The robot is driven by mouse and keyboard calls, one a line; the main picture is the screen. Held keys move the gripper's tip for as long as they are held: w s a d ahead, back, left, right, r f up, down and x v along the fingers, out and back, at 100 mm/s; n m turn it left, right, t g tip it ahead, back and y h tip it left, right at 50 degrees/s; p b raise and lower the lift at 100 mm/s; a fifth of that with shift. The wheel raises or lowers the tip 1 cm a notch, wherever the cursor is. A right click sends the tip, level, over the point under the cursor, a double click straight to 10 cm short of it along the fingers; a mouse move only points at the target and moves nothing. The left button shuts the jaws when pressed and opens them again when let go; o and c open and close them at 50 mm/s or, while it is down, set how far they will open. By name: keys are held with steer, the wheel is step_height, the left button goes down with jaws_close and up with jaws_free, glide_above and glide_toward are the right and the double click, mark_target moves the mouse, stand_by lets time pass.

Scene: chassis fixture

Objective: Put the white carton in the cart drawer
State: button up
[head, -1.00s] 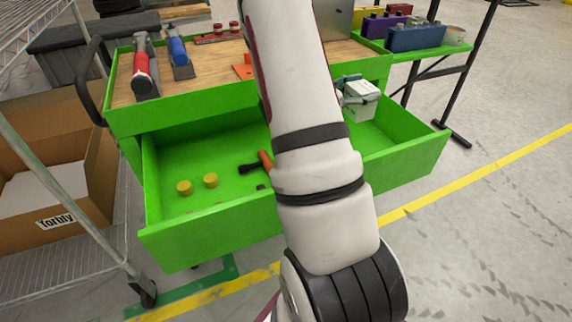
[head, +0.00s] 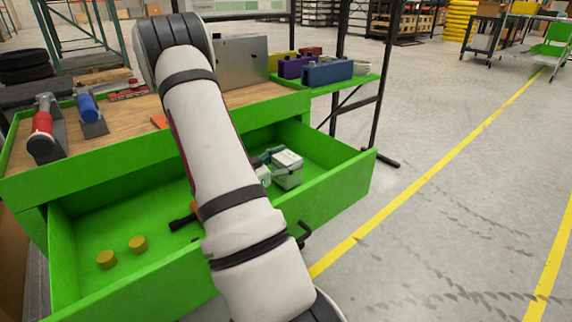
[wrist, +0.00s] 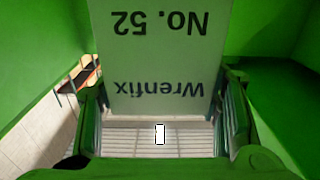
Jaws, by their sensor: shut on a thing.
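The white carton (head: 288,167) shows in the head view over the right part of the open green cart drawer (head: 130,284). In the wrist view the carton (wrist: 155,50) fills the upper middle, with the upside-down print "Wrenfix" and "No. 52". My gripper (wrist: 163,115) has its fingers on either side of the carton and is shut on it. My gripper (head: 266,160) is partly hidden by my arm in the head view. Green drawer surfaces surround the carton in the wrist view. I cannot tell whether the carton touches the drawer floor.
Two yellow cylinders (head: 122,251) sit in the drawer's left part. A dark-and-orange tool (head: 184,221) lies near its middle, partly behind my arm. The wooden cart top (head: 130,118) holds several tools and a grey metal box (head: 240,62). Open floor lies right.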

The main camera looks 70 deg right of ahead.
steer(key=shift+r, duration=0.15)
steer(key=shift+f, duration=0.45)
steer(key=shift+f+b, duration=0.2)
steer(key=shift+b, duration=0.1)
steer(key=o, duration=1.4)
steer(key=shift+o, duration=0.4)
steer(key=shift+f, duration=0.1)
steer(key=shift+s, duration=0.1)
steer(key=shift+r+p, duration=0.35)
steer(key=shift+r, duration=0.1)
steer(key=v, duration=0.2)
steer(key=p+v, duration=0.1)
steer(key=v, duration=0.2)
steer(key=p+v, duration=0.1)
steer(key=v, duration=0.1)
steer(key=shift+w+a+r, duration=0.25)
steer(key=shift+r, duration=0.05)
